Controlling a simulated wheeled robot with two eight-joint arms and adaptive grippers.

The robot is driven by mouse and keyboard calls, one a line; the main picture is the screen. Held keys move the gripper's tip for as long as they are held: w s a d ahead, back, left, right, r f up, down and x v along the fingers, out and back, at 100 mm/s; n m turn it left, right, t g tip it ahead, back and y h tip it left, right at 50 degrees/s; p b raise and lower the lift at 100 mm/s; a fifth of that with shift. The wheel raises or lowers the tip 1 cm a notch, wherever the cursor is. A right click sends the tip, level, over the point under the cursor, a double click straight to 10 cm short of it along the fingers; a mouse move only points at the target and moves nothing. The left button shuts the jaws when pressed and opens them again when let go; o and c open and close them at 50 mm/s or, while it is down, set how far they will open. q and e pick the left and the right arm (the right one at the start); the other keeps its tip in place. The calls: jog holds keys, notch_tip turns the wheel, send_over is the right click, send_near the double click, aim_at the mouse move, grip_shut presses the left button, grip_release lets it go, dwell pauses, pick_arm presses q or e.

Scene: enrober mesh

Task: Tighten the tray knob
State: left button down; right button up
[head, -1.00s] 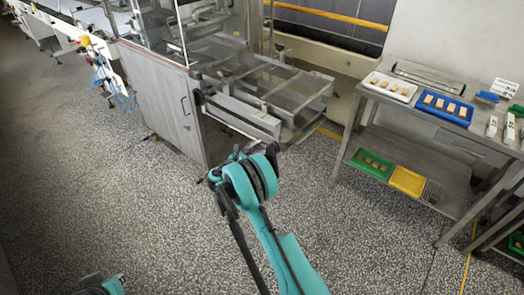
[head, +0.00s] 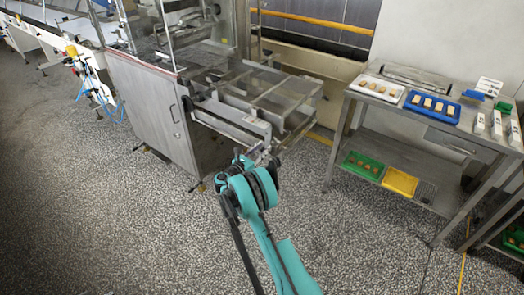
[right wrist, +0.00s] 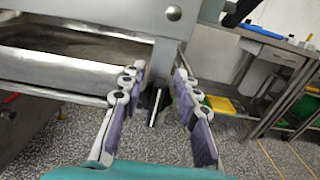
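The metal tray frame (head: 262,95) sticks out from the side of the enrober machine (head: 150,105). In the right wrist view the frame's corner post (right wrist: 165,60) fills the upper middle. A short dark and silver knob-like piece (right wrist: 156,103) hangs below that corner, between my right fingers as seen from the wrist; whether it is the tray knob I cannot tell for sure. My right gripper (right wrist: 157,82) is open, its fingers apart on either side of the post's lower end, with no clear contact. In the head view it is small, at the tray's near corner. My left gripper is not in view.
A steel table (head: 345,110) on the right holds a white tray (head: 377,88) and a blue tray (head: 432,107). Its lower shelf carries a green tray (head: 362,166) and a yellow tray (head: 400,182). The speckled floor (head: 120,220) at front left is clear.

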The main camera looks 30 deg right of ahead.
grip_shut()
jog(key=shift+s, duration=0.1)
